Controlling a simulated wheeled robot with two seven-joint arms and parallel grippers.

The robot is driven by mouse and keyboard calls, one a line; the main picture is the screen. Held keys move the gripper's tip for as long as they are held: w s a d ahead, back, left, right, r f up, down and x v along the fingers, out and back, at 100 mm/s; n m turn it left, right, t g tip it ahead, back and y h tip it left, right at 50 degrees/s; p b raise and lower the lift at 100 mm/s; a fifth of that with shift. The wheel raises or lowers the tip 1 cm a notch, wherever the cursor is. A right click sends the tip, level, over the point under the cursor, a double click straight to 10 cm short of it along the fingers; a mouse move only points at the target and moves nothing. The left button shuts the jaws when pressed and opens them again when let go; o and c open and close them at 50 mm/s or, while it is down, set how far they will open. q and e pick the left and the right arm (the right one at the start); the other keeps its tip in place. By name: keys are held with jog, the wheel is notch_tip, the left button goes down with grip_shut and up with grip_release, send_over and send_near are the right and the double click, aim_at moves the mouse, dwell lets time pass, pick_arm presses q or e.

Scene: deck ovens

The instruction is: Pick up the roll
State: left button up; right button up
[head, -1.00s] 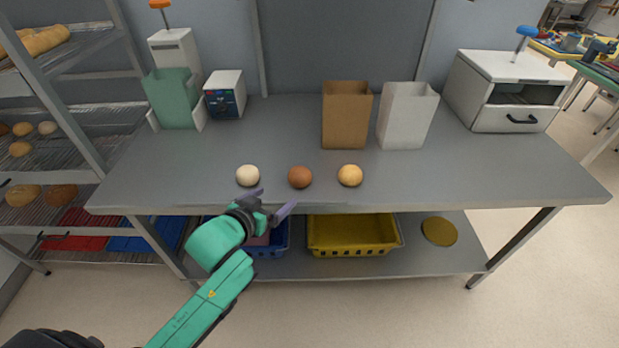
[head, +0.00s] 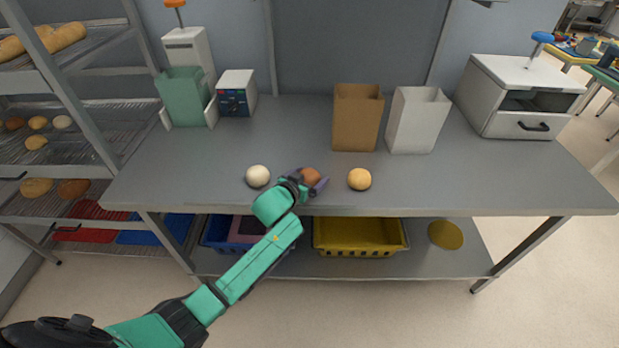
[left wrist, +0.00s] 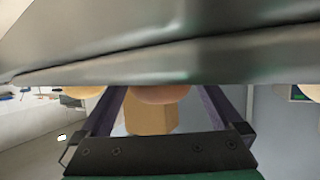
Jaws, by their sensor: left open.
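Three round rolls stand in a row near the table's front edge in the head view: a pale one (head: 257,176), a brown one (head: 311,175) and a golden one (head: 359,179). My left gripper (head: 309,184) is open at the brown roll and partly covers it. In the left wrist view the brown roll (left wrist: 160,94) shows between the two spread fingers, its upper part cut off by the grey table surface across the picture. The golden roll (left wrist: 84,91) is left of the fingers there. I cannot tell whether the fingers touch the brown roll. My right gripper is out of view.
A brown paper bag (head: 357,118) and a white bag (head: 417,120) stand behind the rolls. A white oven (head: 520,95) is at the right and a green bag (head: 184,97) at the left. A yellow crate (head: 360,250) sits on the lower shelf.

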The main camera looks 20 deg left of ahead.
pick_arm(q)
jog(key=c, duration=1.2)
